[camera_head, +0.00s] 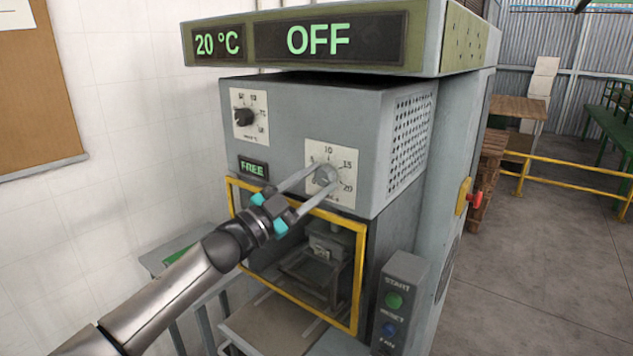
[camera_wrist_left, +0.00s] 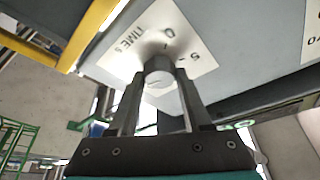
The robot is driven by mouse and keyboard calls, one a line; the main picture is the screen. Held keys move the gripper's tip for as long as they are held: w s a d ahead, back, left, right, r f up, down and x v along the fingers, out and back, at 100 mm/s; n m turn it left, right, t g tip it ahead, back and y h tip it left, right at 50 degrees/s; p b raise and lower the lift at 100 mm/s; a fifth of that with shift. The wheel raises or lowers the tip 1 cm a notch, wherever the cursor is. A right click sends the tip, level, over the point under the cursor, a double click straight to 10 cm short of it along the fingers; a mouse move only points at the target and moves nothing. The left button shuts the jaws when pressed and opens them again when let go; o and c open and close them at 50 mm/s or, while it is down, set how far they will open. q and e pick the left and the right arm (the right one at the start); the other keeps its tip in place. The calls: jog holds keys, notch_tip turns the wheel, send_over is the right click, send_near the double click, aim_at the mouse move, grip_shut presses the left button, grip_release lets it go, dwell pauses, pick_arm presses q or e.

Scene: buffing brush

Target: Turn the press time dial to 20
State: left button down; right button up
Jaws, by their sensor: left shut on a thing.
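The press time dial (camera_head: 325,175) is a small grey knob on a white scale plate (camera_head: 346,165) on the machine's front, with 10, 15 and 20 readable around it. My left gripper (camera_head: 322,177) reaches it from the lower left and is shut on the dial, one finger on each side. In the left wrist view the knob (camera_wrist_left: 160,84) sits between the two finger ends. The fingers hide part of the scale in the head view, and I cannot read the pointer's setting clearly. My right gripper is not in view.
A black temperature dial (camera_head: 243,116) is at the upper left of the panel. Displays read 20 °C (camera_head: 217,43), OFF (camera_head: 318,39) and FREE (camera_head: 253,167). A yellow frame (camera_head: 359,275) surrounds the opening below. A button box (camera_head: 400,300) stands at the lower right.

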pick_arm(q)
jog(key=shift+a+m+g, duration=0.1)
jog(key=shift+m+g, duration=0.5)
jog(key=shift+m, duration=1.3)
jog(key=shift+c, duration=1.7)
grip_release()
jog(key=b+v, duration=0.2)
jog(key=v, duration=1.3)
jog(key=shift+a, duration=0.2)
jog(key=shift+r, duration=0.1)
